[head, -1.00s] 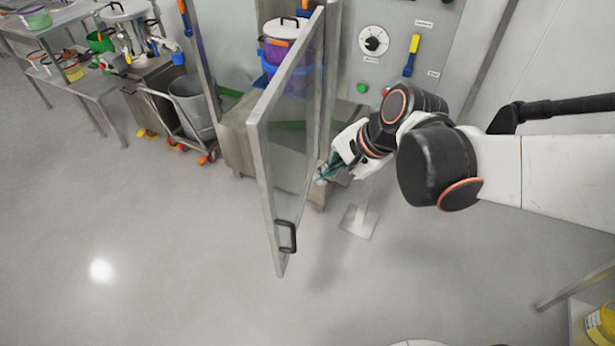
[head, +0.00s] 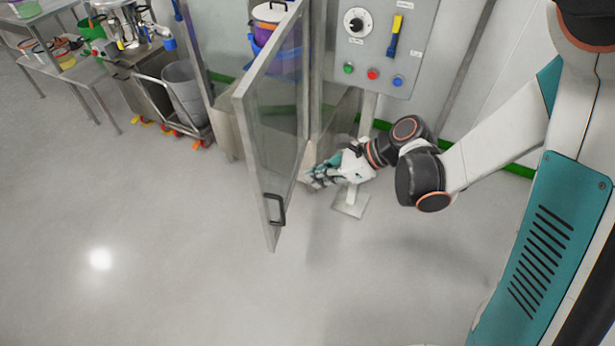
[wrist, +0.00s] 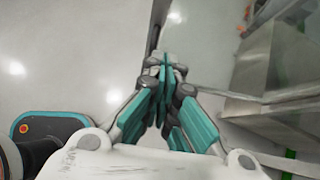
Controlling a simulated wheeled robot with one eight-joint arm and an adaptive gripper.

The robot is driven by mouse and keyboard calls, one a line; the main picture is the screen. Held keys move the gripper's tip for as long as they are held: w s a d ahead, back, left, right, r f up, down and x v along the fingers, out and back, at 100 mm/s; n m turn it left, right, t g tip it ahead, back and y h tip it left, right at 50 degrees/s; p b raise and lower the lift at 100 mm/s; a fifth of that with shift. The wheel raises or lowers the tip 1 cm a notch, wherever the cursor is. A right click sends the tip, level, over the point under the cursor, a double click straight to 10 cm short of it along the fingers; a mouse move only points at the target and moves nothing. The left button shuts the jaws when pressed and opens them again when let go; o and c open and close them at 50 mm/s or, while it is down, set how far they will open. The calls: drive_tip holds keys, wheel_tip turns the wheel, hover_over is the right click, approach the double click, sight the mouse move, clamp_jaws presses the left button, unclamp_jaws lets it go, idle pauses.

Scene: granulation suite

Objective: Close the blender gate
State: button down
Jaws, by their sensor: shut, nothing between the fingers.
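The blender gate (head: 277,110) is a clear panel in a grey metal frame. It stands open, swung out from the post beside the control panel. Its black handle (head: 275,210) is low near the free edge. My gripper (head: 308,180) is right of the gate, close to the panel's lower part; I cannot tell whether it touches. In the wrist view my gripper (wrist: 166,68) has its teal fingers together with nothing between them. The blender bay behind the gate holds a purple tub with a white lid (head: 270,12), partly hidden by the frame.
A control panel (head: 382,40) with a dial, a yellow-handled switch and coloured buttons stands behind my arm on a post with a floor plate (head: 350,204). A grey bin (head: 188,100) on a trolley and a steel bench (head: 70,72) are at left. The front floor is clear.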

drive_tip(key=a+r+b+x, duration=0.1)
drive_tip(key=r+b+x, duration=0.1)
drive_tip(key=x, duration=0.9)
drive_tip(key=shift+w+a+f+b, duration=0.15)
drive_tip(key=shift+a+f+b, duration=0.05)
drive_tip(key=shift+a+b, duration=0.55)
